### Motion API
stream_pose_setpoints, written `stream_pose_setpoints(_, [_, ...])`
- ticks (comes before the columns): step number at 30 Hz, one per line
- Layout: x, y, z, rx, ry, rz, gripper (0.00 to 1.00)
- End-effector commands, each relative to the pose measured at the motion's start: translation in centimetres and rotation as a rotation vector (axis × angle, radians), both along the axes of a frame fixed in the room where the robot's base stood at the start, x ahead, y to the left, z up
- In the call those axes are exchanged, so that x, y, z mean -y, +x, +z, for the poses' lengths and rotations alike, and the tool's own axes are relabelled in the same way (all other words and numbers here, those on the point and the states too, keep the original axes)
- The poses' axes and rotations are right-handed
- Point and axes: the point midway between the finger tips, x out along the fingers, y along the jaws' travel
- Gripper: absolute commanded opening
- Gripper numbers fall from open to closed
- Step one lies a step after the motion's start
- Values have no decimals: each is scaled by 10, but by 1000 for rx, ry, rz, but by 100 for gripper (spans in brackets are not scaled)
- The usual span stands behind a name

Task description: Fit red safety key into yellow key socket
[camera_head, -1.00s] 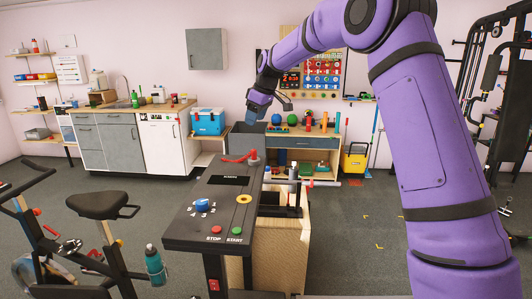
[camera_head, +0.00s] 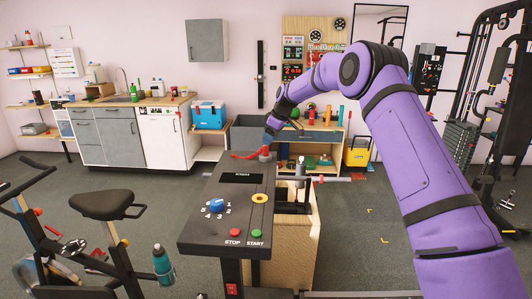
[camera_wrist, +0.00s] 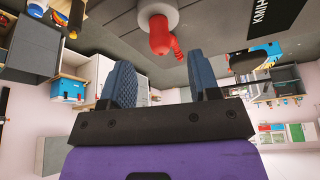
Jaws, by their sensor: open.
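The red safety key (camera_head: 262,151) sits at a grey round post (camera_head: 265,156) at the far end of the black console (camera_head: 226,193). A red strand runs left from it. The yellow key socket (camera_head: 260,198) is a yellow ring with a dark centre, on the console's right side, nearer to me. My gripper (camera_head: 270,134) is just above and behind the key, pointing down. In the wrist view my gripper (camera_wrist: 158,66) is open and empty. There the red key (camera_wrist: 160,38) hangs from the grey post (camera_wrist: 157,13), just beyond the fingertips and about midway between them.
The console also carries a blue dial (camera_head: 216,206), a red stop button (camera_head: 235,233) and a green start button (camera_head: 256,233). An exercise bike (camera_head: 103,206) stands at the left. A wooden box (camera_head: 298,230) stands beside the console. A workbench with items is behind.

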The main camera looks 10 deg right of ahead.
Motion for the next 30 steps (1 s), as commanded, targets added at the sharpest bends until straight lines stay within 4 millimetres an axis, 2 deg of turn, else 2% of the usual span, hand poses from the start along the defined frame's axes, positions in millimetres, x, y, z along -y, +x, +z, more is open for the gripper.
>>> stream_pose_setpoints(5, [-4, 3, -11, -2, 0, 1, 56])
stream_pose_setpoints(13, [-16, 12, -43, -1, 1, -1, 56])
stream_pose_setpoints(21, [-18, 14, -48, 0, 0, -1, 56])
stream_pose_setpoints(23, [-18, 14, -48, 0, 0, -1, 45])
stream_pose_setpoints(28, [-18, 13, -48, 0, 0, -1, 6])
stream_pose_setpoints(30, [-18, 14, -47, 0, 0, -1, 2])
